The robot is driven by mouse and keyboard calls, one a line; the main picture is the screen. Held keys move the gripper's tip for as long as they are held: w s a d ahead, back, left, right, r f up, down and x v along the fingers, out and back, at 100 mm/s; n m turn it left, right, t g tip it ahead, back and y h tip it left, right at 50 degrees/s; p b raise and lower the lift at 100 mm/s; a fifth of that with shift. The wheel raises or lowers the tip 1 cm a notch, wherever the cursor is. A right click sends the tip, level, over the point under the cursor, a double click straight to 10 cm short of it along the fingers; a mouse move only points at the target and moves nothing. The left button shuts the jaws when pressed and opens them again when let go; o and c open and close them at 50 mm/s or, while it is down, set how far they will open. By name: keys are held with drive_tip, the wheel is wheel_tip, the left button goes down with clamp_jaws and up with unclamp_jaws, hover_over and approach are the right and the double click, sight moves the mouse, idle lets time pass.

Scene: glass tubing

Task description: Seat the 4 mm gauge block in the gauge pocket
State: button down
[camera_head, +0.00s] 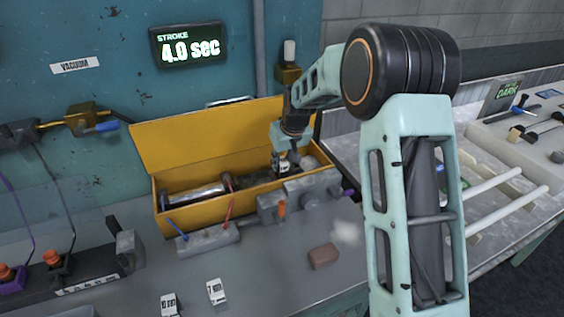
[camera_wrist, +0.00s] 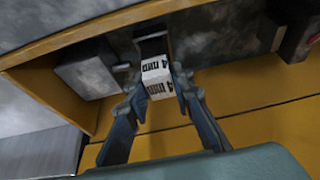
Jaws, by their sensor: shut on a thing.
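The 4 mm gauge block (camera_wrist: 157,78) is a small white block with dark "4 mm" lettering, upside down in the wrist view. My gripper (camera_wrist: 158,84) is shut on it, one finger at each side. In the head view my gripper (camera_head: 286,158) is inside the right part of the yellow box, with the pale block (camera_head: 283,167) at its tips. A dark recessed fitting (camera_wrist: 151,45) lies just beyond the block's far end and may be the gauge pocket. I cannot tell whether the block has entered it.
The yellow box (camera_head: 163,139) has a raised back panel and holds a glass cylinder (camera_head: 194,194) at left. Grey fittings (camera_head: 272,207) line its front. Two white labelled blocks, one on the left (camera_head: 169,304) and one on the right (camera_head: 216,291), and a brown block (camera_head: 323,256) lie on the bench.

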drive_tip(key=shift+f, duration=0.15)
drive_tip(key=shift+f, duration=0.15)
drive_tip(key=c, duration=1.7)
unclamp_jaws()
drive_tip(key=shift+r, duration=0.3)
drive_tip(key=v, duration=1.2)
drive_tip(key=shift+s+f, duration=0.1)
